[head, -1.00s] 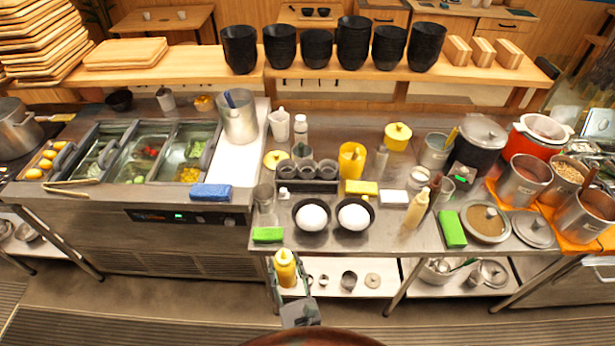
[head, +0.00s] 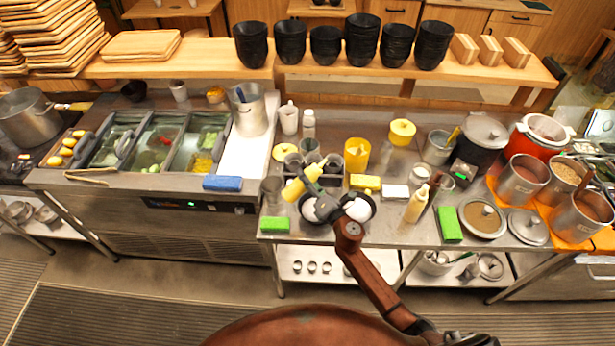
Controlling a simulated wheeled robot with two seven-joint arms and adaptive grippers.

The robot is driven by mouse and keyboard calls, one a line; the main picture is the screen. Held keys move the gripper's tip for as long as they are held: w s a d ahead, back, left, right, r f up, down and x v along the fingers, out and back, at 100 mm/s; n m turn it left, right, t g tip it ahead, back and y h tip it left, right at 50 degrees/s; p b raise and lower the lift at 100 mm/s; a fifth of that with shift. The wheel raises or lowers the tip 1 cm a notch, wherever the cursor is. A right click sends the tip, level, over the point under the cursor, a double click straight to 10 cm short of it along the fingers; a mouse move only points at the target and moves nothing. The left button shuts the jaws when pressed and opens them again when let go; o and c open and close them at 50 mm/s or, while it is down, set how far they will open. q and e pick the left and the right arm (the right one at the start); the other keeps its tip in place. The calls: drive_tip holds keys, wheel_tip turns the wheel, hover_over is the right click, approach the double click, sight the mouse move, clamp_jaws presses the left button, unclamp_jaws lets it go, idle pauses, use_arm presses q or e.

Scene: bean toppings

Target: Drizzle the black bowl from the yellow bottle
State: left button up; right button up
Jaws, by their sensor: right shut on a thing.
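My right gripper (head: 326,203) is shut on the yellow bottle (head: 296,189). The bottle is tilted, with its upper right end near the small grey containers behind the bowls. Two black bowls with white, rounded contents stand side by side near the counter's front edge. The left bowl (head: 312,220) is largely hidden by my gripper. The right bowl (head: 372,207) is partly covered by my arm. The bottle is above and behind the left part of the left bowl. I cannot tell whether anything flows from it. My left gripper is not in view.
A green sponge (head: 276,224) lies left of the bowls. A cream bottle (head: 416,204) and a green block (head: 448,223) stand to the right. A yellow cup (head: 356,154) stands behind. Stacked black bowls (head: 362,40) line the back shelf.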

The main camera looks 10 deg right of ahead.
sight(297, 182)
drive_tip(key=a+m, duration=0.1)
drive_tip(key=m, duration=0.1)
drive_tip(key=s+a+m, duration=0.1)
drive_tip(key=a+m, duration=0.1)
drive_tip(key=a+f+m, duration=0.1)
drive_tip(key=m, duration=0.1)
drive_tip(key=shift+s+a+p, duration=0.25)
drive_tip(key=shift+a+p, duration=0.15)
drive_tip(key=m+p, duration=0.1)
drive_tip(key=m, duration=0.1)
drive_tip(key=r+m+p, duration=0.1)
drive_tip(key=m, duration=0.1)
drive_tip(key=d+m+p, duration=0.1)
drive_tip(key=m+p, duration=0.1)
drive_tip(key=shift+w+r, duration=0.15)
drive_tip(key=shift+r, duration=0.15)
drive_tip(key=d+m+p, duration=0.1)
drive_tip(key=m, duration=0.1)
drive_tip(key=d+m+p, duration=0.1)
drive_tip(key=m, duration=0.1)
drive_tip(key=w+d+f+m+p, duration=0.1)
drive_tip(key=m, duration=0.1)
drive_tip(key=shift+d+f+m, duration=0.1)
drive_tip(key=shift+d+m, duration=0.1)
drive_tip(key=shift+m, duration=0.2)
drive_tip(key=shift+w+d+f+m, duration=0.25)
drive_tip(key=shift+d+m, duration=0.3)
drive_tip(key=shift+m, duration=0.45)
